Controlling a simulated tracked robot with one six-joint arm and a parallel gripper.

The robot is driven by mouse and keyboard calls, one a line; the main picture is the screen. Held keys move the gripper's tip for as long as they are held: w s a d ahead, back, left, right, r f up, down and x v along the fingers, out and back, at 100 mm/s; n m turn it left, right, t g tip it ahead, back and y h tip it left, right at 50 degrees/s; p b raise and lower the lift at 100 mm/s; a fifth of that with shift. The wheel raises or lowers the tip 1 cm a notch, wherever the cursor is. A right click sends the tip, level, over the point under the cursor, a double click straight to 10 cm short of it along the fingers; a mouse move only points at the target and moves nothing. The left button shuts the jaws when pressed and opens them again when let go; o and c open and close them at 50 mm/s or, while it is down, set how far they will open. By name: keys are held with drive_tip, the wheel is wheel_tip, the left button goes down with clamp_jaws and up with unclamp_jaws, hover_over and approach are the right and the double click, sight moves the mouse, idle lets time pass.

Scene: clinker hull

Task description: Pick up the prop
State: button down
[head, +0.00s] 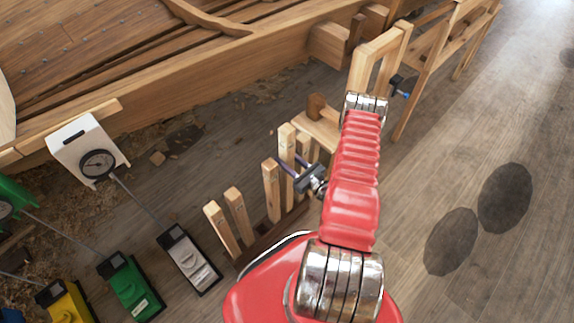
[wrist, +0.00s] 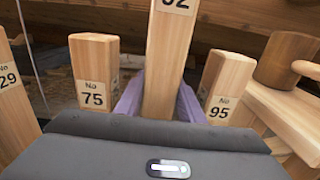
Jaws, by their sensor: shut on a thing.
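The prop (wrist: 166,62) is a pale squared wooden post with a white number label, its number partly cut off by the top edge of the wrist view. It also shows in the head view (head: 286,140), upright in a row of similar posts. My gripper (wrist: 158,100) has its purple fingers on both sides of the prop and is shut on it. In the head view the gripper (head: 292,163) reaches in from the right. The prop's top stands higher than its neighbours. Its lower end is hidden, so I cannot tell whether it is lifted.
Post No 75 (wrist: 94,68) stands close on the left, post No 95 (wrist: 224,85) close on the right. Post 29 (wrist: 12,90) is farther left. A wooden mallet (wrist: 288,60) lies at the right. Several dial-gauge units (head: 188,258) stand left; open floor (head: 470,180) is right.

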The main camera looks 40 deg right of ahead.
sight(291, 152)
drive_tip(key=shift+r, duration=3.35)
